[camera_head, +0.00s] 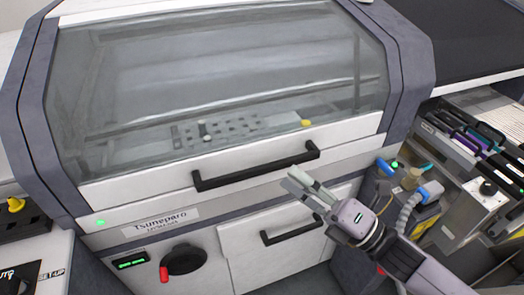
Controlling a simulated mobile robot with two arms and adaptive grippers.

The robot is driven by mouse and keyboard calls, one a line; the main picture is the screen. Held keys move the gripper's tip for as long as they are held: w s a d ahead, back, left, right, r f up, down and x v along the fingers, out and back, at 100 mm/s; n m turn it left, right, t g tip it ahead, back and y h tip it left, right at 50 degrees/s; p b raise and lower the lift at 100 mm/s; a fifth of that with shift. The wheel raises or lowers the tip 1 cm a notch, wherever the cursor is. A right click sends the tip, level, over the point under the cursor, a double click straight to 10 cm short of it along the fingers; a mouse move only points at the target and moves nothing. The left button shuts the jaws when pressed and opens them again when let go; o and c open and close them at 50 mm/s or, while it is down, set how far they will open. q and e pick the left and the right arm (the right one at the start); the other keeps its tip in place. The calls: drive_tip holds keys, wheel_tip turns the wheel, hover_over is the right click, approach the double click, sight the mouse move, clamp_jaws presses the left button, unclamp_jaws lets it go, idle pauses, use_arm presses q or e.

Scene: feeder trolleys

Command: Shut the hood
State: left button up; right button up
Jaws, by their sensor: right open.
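The hood (215,75) is a large clear panel in a white and dark grey frame on the front of the machine. It appears lowered, with its white lower bar close against the front panel; I cannot tell if a small gap is left. A long black handle (256,166) runs across that lower bar. My right gripper (306,187) is open and empty, just below and in front of the handle's right end, apparently apart from it. My left gripper is not in view.
Below the hood are a drawer with a black handle (292,231), a black rotary switch (184,260) with a red tip, and a green display (131,263). Feeders (470,140) and blue connectors stand close on the right. A yellow knob (16,205) sits at the left.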

drive_tip(key=s+d+f+m+h+p, duration=0.1)
drive_tip(key=d+f+m+h+p, duration=0.1)
drive_tip(key=d+f+m+h, duration=0.55)
drive_tip(key=y+p, duration=0.2)
drive_tip(key=p, duration=0.2)
approach(264, 172)
drive_tip(key=x, duration=0.9)
drive_tip(key=shift+w+a+r, duration=0.1)
drive_tip(key=shift+w+r, duration=0.05)
drive_tip(key=shift+w, duration=0.05)
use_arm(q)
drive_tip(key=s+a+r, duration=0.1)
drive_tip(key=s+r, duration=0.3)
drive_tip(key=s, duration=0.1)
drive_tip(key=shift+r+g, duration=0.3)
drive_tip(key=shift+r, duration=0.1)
use_arm(e)
drive_tip(key=shift+w+a, duration=0.5)
drive_tip(key=shift+w, duration=0.05)
clamp_jaws()
